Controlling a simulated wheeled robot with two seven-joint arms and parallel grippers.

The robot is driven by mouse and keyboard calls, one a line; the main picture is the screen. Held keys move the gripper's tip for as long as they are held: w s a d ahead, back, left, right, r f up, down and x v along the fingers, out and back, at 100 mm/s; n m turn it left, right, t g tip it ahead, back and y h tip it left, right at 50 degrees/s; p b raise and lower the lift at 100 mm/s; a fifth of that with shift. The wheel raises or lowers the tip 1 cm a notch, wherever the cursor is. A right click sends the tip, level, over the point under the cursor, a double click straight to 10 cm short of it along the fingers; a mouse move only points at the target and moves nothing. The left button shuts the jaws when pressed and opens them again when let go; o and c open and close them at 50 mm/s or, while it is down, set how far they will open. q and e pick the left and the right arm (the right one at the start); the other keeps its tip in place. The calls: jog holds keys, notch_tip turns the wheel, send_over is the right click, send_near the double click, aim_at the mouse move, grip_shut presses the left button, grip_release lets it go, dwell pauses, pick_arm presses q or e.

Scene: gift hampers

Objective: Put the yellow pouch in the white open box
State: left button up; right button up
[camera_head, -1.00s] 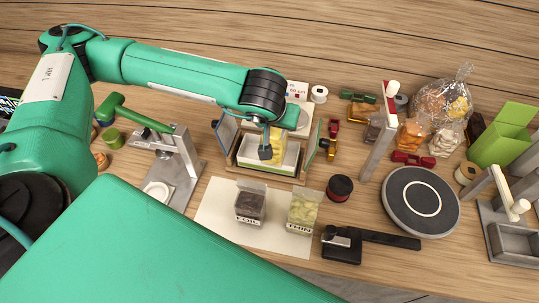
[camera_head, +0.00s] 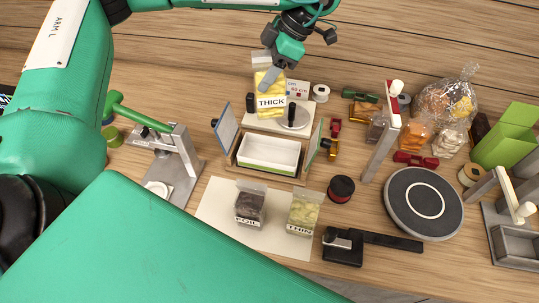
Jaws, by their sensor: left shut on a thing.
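The yellow pouch (camera_head: 265,101), with a clear top and a label reading THICK, is upright in my left gripper (camera_head: 267,83). The gripper's grey finger lies against the pouch's upper part. The pouch shows beyond the white open box, in front of the white-based device with a round plate; whether it touches that device I cannot tell. The white open box (camera_head: 268,164) sits in a wooden frame at the centre and its visible inside is empty. My right gripper is not in view.
Blue-grey and green upright panels (camera_head: 226,130) flank the box. A dark FOIL pouch (camera_head: 250,204) and a pale THIN pouch (camera_head: 303,211) stand on a white sheet (camera_head: 217,205) in front. A grey post (camera_head: 381,150) and round turntable (camera_head: 422,202) are at right.

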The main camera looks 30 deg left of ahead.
pick_arm(q)
notch_tip(320, 180, down, 20)
jog(key=p, duration=0.2)
jog(key=shift+r, duration=0.15)
dwell(0.6)
jog(key=o, duration=1.5)
jog(key=shift+o, duration=0.2)
